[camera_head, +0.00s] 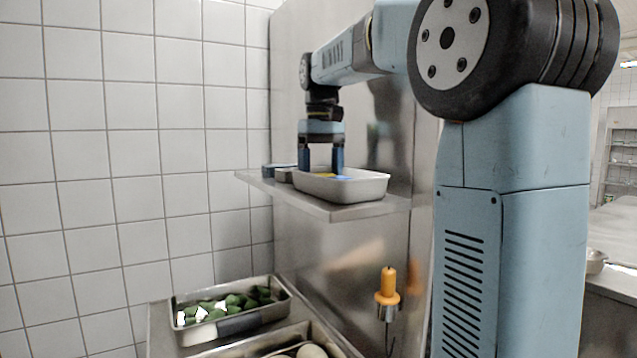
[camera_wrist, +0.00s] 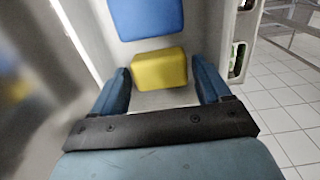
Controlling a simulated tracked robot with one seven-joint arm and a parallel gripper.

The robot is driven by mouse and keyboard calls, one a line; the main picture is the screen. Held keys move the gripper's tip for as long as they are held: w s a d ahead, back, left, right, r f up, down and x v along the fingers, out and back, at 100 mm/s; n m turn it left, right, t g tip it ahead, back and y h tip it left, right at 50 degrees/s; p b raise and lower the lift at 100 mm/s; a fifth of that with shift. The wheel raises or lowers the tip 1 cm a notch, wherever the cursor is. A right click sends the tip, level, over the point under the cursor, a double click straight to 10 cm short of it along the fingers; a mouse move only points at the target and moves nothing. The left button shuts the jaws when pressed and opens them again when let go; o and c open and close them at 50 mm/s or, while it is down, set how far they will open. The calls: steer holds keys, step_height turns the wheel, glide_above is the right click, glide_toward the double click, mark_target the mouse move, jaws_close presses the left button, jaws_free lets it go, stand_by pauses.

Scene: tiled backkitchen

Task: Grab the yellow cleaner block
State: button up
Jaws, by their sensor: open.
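The yellow cleaner block (camera_wrist: 159,69) lies in a pale grey tray (camera_wrist: 92,30) in the wrist view, just ahead of the gap between my fingers. A blue block (camera_wrist: 147,17) lies beyond it in the same tray. In the head view the tray (camera_head: 352,190) stands on a metal wall shelf, and only a sliver of yellow (camera_head: 326,175) shows over its rim. My gripper (camera_wrist: 165,92) is open and empty, pointing down with its fingers at the tray. It also shows in the head view (camera_head: 321,160). Whether the fingers reach beside the block is hard to tell.
The metal shelf (camera_head: 330,212) has small dark containers (camera_head: 280,171) left of the tray. Below, a metal pan (camera_head: 235,322) holds green pieces. An orange-handled tool (camera_head: 387,287) is by the wall panel below the shelf. White tiled wall is at left.

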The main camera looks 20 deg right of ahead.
steer(key=shift+c, duration=0.2)
steer(key=c, duration=0.8)
steer(key=shift+r, duration=0.1)
